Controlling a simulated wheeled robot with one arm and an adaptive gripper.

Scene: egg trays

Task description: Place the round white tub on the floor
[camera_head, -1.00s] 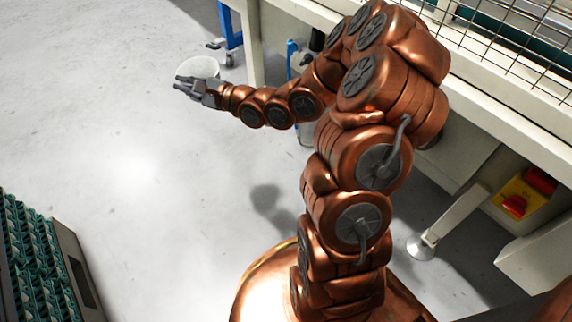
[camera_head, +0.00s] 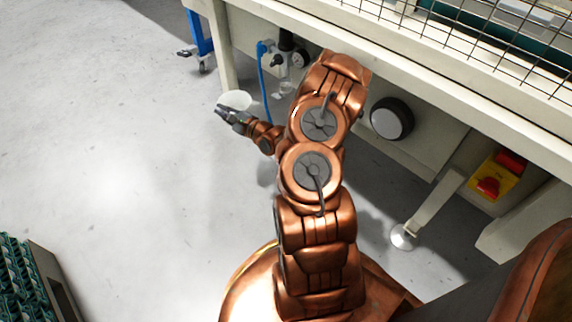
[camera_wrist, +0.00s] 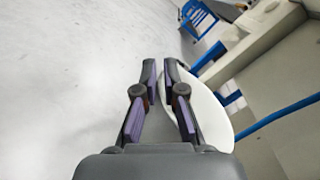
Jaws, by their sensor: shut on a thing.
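The round white tub (camera_head: 237,99) is at the end of my arm in the head view, near the table leg. My gripper (camera_head: 222,112) is shut on it at its near side. In the wrist view the tub (camera_wrist: 211,112) shows as a white curved shape right of and behind the fingers. The gripper's fingertips (camera_wrist: 160,68) are close together, with the right finger overlapping the tub. The grey floor (camera_head: 120,190) lies below and to the left. The gap between the tub and the floor is hard to judge.
A pale workbench (camera_head: 440,100) with a wire mesh guard runs along the right. Its leg (camera_head: 221,50) and a blue wheeled frame (camera_head: 201,38) stand behind the tub. A crate with green egg trays (camera_head: 60,290) is at the lower left. The floor between is clear.

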